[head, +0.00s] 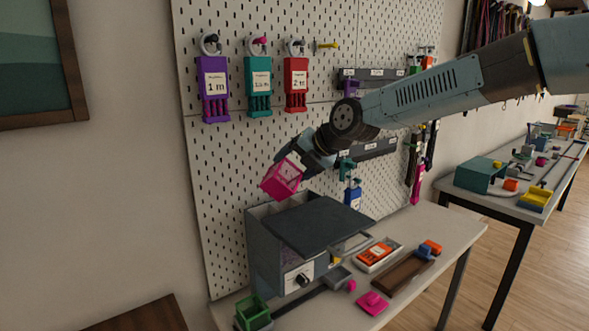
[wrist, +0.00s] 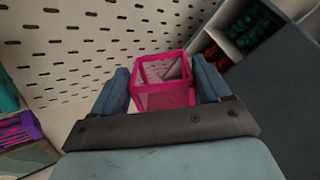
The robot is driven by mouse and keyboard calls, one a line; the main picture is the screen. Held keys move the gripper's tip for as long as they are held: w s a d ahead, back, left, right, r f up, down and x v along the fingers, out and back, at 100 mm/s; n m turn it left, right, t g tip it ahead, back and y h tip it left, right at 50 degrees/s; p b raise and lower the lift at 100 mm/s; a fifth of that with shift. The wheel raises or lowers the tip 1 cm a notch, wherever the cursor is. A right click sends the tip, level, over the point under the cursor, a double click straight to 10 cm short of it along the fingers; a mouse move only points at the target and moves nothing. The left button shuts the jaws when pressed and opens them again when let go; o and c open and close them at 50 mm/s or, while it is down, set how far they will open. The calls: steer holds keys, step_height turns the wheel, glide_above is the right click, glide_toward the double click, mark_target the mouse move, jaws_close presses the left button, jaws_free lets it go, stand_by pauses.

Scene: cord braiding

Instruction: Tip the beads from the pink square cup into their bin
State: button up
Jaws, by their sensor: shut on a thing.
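The pink square cup (head: 281,179) is held in my gripper (head: 306,158), above the left side of the grey box and in front of the pegboard. The cup is tilted in the head view. In the wrist view, the cup (wrist: 163,82) sits between the two fingers of my gripper (wrist: 165,88), which is shut on it. Its walls look see-through and I cannot make out beads inside. In the wrist view a grey compartment bin (wrist: 226,44) holds teal and red pieces, beyond the cup to the right. Which compartment is for these beads I cannot tell.
The grey box (head: 263,250) with a dark slanted top (head: 312,222) stands on the bench (head: 440,236) below the cup. Purple (head: 213,90), teal (head: 258,88) and red (head: 296,85) holders hang on the pegboard (head: 235,150). A green open cup (head: 253,313) stands at front left.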

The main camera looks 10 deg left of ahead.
steer(key=n+t, duration=0.1)
steer(key=r+n+t, duration=0.1)
steer(key=t, duration=0.1)
steer(key=shift+s+r, duration=0.2)
steer(key=shift+s, duration=0.1)
steer(key=shift+s+a+r+n+t, duration=0.15)
steer(key=shift+n+t, duration=0.15)
steer(key=shift+t, duration=0.15)
steer(key=shift+s+r+n+t, duration=0.15)
steer(key=shift+n+t, duration=0.15)
steer(key=shift+t, duration=0.15)
steer(key=shift+w, duration=0.1)
steer(key=shift+r+n+t, duration=0.2)
steer(key=shift+n+t, duration=0.1)
steer(key=shift+t, duration=0.1)
